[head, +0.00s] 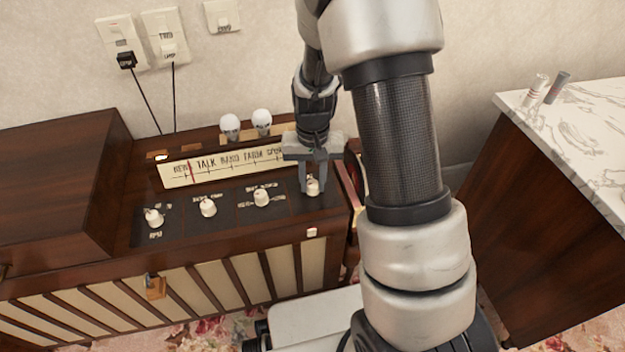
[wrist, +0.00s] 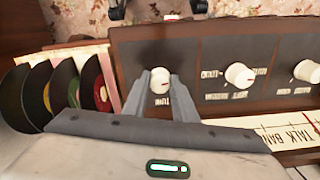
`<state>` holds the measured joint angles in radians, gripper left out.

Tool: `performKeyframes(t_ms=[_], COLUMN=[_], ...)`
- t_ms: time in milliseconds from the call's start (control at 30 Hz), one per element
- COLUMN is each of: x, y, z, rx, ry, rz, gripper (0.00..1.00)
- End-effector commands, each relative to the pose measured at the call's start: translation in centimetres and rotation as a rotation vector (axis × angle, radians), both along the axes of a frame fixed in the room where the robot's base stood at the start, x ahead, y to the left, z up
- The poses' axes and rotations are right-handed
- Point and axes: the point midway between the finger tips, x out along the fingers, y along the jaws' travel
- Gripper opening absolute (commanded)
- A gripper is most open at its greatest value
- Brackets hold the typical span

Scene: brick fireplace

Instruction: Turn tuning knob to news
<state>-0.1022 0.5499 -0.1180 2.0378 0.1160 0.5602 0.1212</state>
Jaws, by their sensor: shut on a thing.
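The radio cabinet (head: 225,222) is dark wood with a row of cream knobs on a dark panel. Its cream dial strip (head: 225,166) has printed words, and a red pointer stands between NEWS and TALK. My gripper (head: 313,186) is shut on the rightmost knob (head: 313,188), reaching it from above. In the wrist view the fingers of my gripper (wrist: 172,95) close around that knob (wrist: 159,82), and part of a label shows below it. The other panel knobs (head: 208,208) stand free to the left.
Two white bulb-like heads (head: 231,126) stand behind the dial. Several records (wrist: 65,90) stand beside the panel in the wrist view. A marble-topped cabinet (head: 575,120) with two small shakers is at right. Wall sockets with plugs (head: 126,60) are at upper left.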

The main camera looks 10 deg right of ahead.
Motion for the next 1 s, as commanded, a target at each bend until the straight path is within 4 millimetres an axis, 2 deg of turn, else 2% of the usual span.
performKeyframes(t_ms=[433, 1000], x=[0.05, 0.06], y=[-0.04, -0.06], z=[0.09, 0.07], rx=[0.001, 0.0], ry=[-0.001, -0.001], rz=[0.248, 0.294], gripper=[0.03, 0.03])
